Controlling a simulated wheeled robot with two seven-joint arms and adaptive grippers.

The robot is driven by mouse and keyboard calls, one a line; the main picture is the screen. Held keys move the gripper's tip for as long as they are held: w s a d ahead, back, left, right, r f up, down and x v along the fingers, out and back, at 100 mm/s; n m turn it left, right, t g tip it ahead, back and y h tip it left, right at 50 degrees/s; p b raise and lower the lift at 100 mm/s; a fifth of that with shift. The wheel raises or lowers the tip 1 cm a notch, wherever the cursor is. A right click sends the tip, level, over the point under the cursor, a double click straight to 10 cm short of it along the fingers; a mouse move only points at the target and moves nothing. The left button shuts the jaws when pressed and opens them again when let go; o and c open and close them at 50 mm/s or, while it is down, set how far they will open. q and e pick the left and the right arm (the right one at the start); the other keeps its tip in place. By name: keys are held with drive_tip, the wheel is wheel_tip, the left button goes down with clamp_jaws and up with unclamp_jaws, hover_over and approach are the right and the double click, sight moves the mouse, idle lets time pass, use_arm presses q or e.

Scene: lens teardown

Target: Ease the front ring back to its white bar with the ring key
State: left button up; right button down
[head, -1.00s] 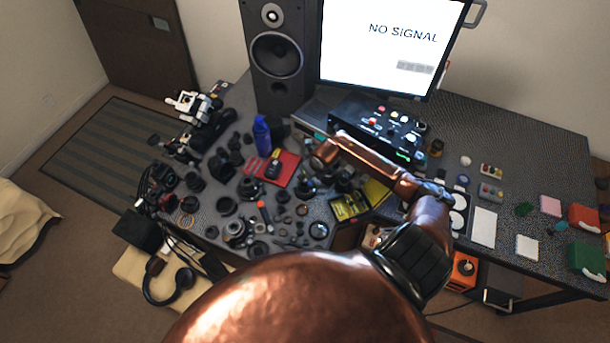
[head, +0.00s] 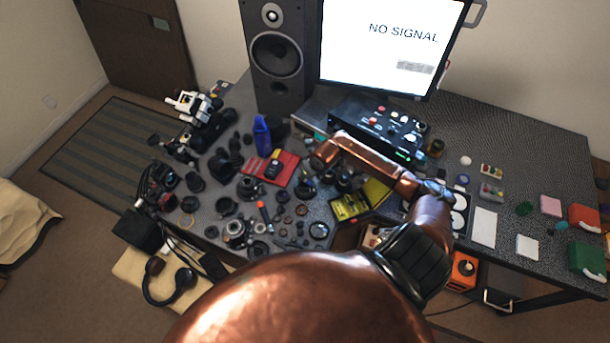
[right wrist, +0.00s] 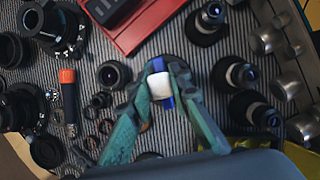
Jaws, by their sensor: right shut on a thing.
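My right gripper (right wrist: 158,90) is shut on a small white and blue piece (right wrist: 156,84), probably the ring key, above the striped mat. Its teal fingers stand on either side of the piece. In the head view my right arm reaches in over the table, and its fingertips are hard to make out. A small dark lens (right wrist: 113,74) lies just left of the held piece, apart from it. I cannot tell which part is the front ring, and no white bar mark can be picked out. My left gripper is not in view.
A red tray (right wrist: 140,22) with a dark device lies ahead of the gripper. Several lens barrels (right wrist: 241,73) stand to the right. Loose rings and an orange-capped tool (right wrist: 67,95) lie to the left. A blue bottle (head: 262,136) stands behind the red tray.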

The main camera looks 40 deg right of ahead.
drive_tip(key=shift+f+b, duration=0.55)
drive_tip(key=shift+f, duration=0.15)
idle(0.6)
drive_tip(key=shift+f+n+b, duration=0.15)
drive_tip(key=shift+n+b, duration=0.15)
drive_tip(key=shift+b, duration=0.1)
drive_tip(key=n+y+b, duration=0.1)
drive_tip(key=n+b, duration=0.2)
drive_tip(key=n+y+b, duration=0.1)
drive_tip(key=n+b, duration=0.1)
drive_tip(key=b, duration=0.1)
drive_tip(key=shift+s+n+g, duration=0.1)
drive_tip(key=shift+n+g, duration=0.2)
drive_tip(key=shift+n, duration=0.1)
drive_tip(key=shift+r, duration=0.55)
drive_tip(key=shift+r+p, duration=0.8)
drive_tip(key=shift+r, duration=0.3)
drive_tip(key=shift+r+p, duration=0.75)
drive_tip(key=shift+r, duration=0.75)
drive_tip(key=shift+a, duration=0.1)
